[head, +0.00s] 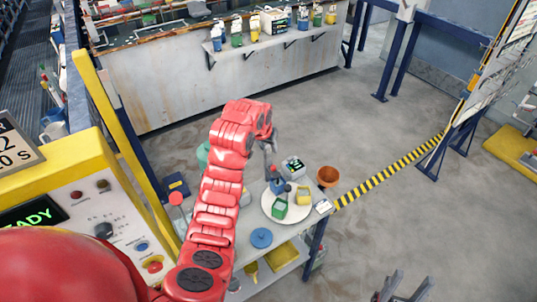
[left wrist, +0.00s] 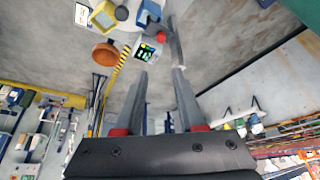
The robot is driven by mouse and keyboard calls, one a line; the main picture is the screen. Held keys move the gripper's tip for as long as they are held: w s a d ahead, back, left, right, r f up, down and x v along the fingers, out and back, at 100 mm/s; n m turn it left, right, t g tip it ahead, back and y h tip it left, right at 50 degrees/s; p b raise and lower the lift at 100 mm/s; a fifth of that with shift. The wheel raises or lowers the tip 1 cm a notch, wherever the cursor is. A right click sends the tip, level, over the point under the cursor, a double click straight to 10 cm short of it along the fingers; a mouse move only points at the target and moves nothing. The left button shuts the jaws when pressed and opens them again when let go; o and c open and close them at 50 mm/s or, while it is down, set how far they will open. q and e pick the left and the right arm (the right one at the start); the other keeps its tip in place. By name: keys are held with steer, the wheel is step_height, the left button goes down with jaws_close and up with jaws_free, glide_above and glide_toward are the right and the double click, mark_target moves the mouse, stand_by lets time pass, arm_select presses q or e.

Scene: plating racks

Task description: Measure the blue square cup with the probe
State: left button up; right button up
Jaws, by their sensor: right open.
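My left gripper (head: 269,158) is above and just behind the blue cup. In the left wrist view its two fingers (left wrist: 161,72) show a gap. A thin grey rod (left wrist: 174,42), maybe the probe, shows at the right fingertip; I cannot tell if it is gripped. My right gripper (head: 403,288) is open and empty at the bottom edge, away from the table.
A meter with a green screen (head: 294,167) and a brown bowl (head: 327,176) stand behind the plate. A blue round lid (head: 261,238) lies on the table front. A yellow control panel (head: 85,215) stands at left.

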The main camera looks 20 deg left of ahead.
arm_select(q)
steer(key=b, duration=0.9)
glide_toward(273, 167)
steer(key=shift+g, duration=0.3)
steer(key=p+x, duration=0.1)
steer(key=x, duration=0.1)
steer(key=p+x, duration=0.1)
steer(key=x, duration=0.1)
steer(key=p+x, duration=0.1)
steer(key=x, duration=0.1)
steer(key=shift+w+d+f+p, duration=0.1)
steer(key=shift+w+f+p, duration=0.1)
steer(key=shift+w+p, duration=0.2)
steer(key=shift+x, duration=0.95)
jaws_close()
